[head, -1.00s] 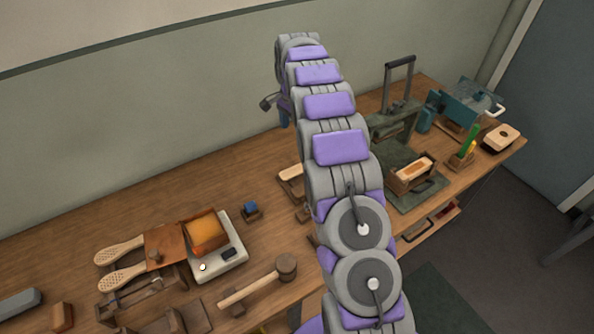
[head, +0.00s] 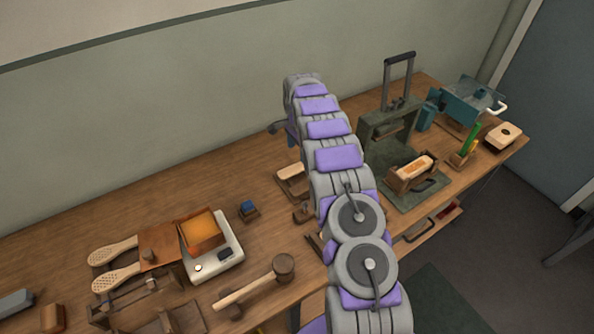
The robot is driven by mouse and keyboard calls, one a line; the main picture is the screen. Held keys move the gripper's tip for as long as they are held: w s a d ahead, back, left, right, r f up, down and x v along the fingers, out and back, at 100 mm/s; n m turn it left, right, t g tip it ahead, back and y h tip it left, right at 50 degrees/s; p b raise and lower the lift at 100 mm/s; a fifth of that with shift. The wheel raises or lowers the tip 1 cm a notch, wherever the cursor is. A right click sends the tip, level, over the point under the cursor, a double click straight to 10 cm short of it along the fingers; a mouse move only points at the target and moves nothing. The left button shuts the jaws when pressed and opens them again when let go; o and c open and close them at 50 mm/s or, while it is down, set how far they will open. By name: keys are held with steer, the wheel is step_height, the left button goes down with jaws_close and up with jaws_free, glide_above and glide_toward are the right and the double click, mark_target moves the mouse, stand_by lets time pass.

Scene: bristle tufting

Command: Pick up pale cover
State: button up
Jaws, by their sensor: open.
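A pale, flat piece (head: 290,171), which looks like the pale cover, lies in a small dark wooden tray on the bench, just left of my arm. My arm partly hides the right side of this tray. My gripper (head: 291,141) hangs from the far end of my arm, above and behind the pale piece in the picture and apart from it. It is open, and its fingers are mostly hidden or too small to make out. I see nothing held in it.
Left on the bench are a white scale (head: 225,257) with an orange-filled box, perforated paddles (head: 112,251) and a mallet (head: 257,284). A small blue block (head: 248,207) sits nearer. Right of my arm stands a dark green press (head: 397,132). The back left bench is clear.

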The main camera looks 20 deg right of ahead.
mark_target(298, 167)
steer(key=f, duration=0.1)
steer(key=d+f, duration=0.1)
steer(key=f, duration=0.1)
steer(key=shift+f, duration=0.2)
steer(key=shift+a+f+b, duration=0.2)
steer(key=shift+a+b, duration=0.05)
steer(key=shift+b, duration=0.1)
steer(key=f, duration=0.2)
steer(key=a+f+b, duration=0.1)
steer(key=f, duration=0.1)
steer(key=shift+w+a+f+b, duration=0.1)
steer(key=shift+b, duration=0.2)
steer(key=shift+d+f, duration=0.2)
steer(key=shift+d+r, duration=0.1)
steer(key=shift+d, duration=0.35)
steer(key=shift+c, duration=0.7)
steer(key=shift+a, duration=0.5)
steer(key=c, duration=0.9)
steer(key=shift+d, duration=0.3)
steer(key=shift+c, duration=0.5)
